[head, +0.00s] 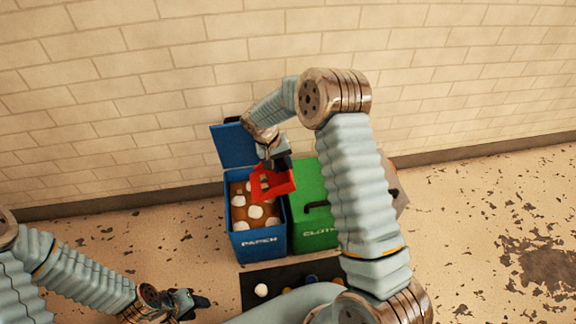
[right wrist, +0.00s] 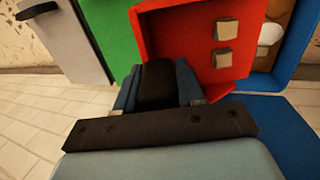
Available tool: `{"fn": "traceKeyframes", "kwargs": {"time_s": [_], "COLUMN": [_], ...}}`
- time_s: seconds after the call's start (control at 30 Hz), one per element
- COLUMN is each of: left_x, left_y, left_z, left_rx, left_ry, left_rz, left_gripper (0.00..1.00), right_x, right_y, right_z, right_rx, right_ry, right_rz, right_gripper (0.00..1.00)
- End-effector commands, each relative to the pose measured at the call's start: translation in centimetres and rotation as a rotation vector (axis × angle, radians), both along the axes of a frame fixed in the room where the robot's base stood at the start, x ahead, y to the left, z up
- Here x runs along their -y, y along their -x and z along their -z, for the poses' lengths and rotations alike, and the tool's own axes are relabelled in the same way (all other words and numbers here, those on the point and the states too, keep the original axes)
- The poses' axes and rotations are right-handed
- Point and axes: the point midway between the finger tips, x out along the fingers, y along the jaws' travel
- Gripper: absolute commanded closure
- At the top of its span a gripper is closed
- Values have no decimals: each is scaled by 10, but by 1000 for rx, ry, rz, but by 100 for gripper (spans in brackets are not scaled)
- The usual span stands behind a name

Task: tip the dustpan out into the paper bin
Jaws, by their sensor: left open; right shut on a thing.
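The red dustpan (head: 285,186) is over the right part of the open blue paper bin (head: 257,243), beside the green bin. My right gripper (head: 281,161) is shut on the dustpan's dark handle (right wrist: 158,84). In the right wrist view, two small beige blocks (right wrist: 228,29) (right wrist: 222,58) show in the red pan (right wrist: 180,45). The pan seems tilted, but how far I cannot tell. Several white lumps (head: 256,212) lie on brown matter inside the paper bin. My left gripper (head: 196,301) is open and empty, low at the left, away from the bins.
The blue lid (head: 234,147) stands open against the wall side. A green cloth bin (head: 312,225) with its lid shut adjoins the paper bin; a grey bin (right wrist: 62,35) stands beyond it. A dark mat (head: 251,276) with a white ball (head: 262,290) and other items lies in front.

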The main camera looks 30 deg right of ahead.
Motion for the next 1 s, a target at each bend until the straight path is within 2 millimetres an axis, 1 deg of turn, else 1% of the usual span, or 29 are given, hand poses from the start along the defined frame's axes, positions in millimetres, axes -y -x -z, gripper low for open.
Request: {"fn": "traceKeyframes", "kwargs": {"time_s": [0.03,0.47,0.57,0.9,1.0], "left_x": [0,0,0,-1,-3], "left_y": [0,0,0,0,-1], "left_z": [-3,-14,-6,11,17], "left_rx": [0,0,0,1,2], "left_ry": [0,1,1,-2,-4], "left_rz": [0,2,1,-3,-5], "left_gripper": [56,56,56,56,56], "right_x": [-5,-34,-42,-68,-72], "right_y": [-1,-10,-12,-19,-22], "right_z": [-3,-16,-13,-18,-18], "right_rx": [-8,-82,-98,-147,-160], "right_ry": [28,293,348,528,570], "right_rz": [-3,-2,-2,0,1], "right_gripper": [97,97,97,97,97]}}
